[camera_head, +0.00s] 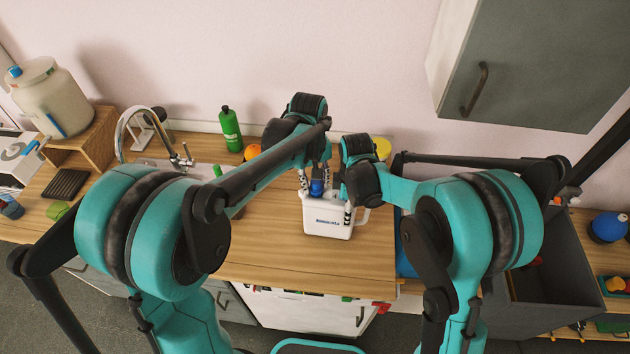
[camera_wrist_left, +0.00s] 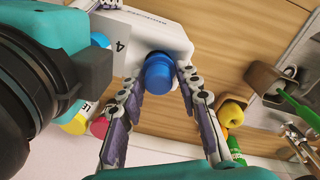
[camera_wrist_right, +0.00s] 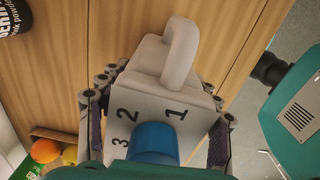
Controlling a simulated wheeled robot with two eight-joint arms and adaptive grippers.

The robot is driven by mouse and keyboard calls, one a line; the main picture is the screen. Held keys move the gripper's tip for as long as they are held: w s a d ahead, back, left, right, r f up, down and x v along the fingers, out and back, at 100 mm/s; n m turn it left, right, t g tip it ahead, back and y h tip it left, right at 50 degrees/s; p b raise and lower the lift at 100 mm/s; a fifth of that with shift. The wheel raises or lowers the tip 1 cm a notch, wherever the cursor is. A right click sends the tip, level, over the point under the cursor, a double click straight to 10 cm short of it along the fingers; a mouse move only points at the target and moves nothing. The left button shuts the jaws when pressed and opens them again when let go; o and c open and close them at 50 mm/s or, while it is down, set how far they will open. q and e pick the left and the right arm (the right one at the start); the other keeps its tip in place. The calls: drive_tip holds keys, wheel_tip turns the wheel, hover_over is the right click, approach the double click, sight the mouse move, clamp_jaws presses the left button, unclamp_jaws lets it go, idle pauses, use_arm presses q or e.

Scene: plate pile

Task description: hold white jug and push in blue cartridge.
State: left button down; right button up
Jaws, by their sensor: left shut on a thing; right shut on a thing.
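The white jug (camera_head: 328,222) stands upright on the wooden counter, its handle to the right. The blue cartridge (camera_head: 317,188) is at the top of the jug. It shows between the fingers of my left gripper (camera_wrist_left: 172,72), which is shut on it. How deep it sits in the jug is hard to tell. My right gripper (camera_wrist_right: 165,95) is shut on the jug, with fingers on both sides of its body. In the right wrist view the jug top (camera_wrist_right: 150,103) shows the numbers 1, 2 and 3, with the cartridge (camera_wrist_right: 154,140) beside them.
A green bottle (camera_head: 230,130) and an orange fruit (camera_head: 252,152) stand behind, near the sink tap (camera_head: 150,125). A yellow-lidded container (camera_head: 382,147) is behind my right gripper. A dark grey bin (camera_head: 545,270) is at the right.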

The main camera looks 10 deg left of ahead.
use_arm(q)
drive_tip(key=shift+f, duration=0.35)
drive_tip(key=c, duration=1)
unclamp_jaws()
drive_tip(key=shift+r, duration=0.1)
wheel_tip(320, 180, up, 12)
drive_tip(key=shift+s+a, duration=0.15)
drive_tip(key=shift+a, duration=0.2)
use_arm(e)
drive_tip(key=o, duration=1.3)
drive_tip(key=shift+r, duration=0.1)
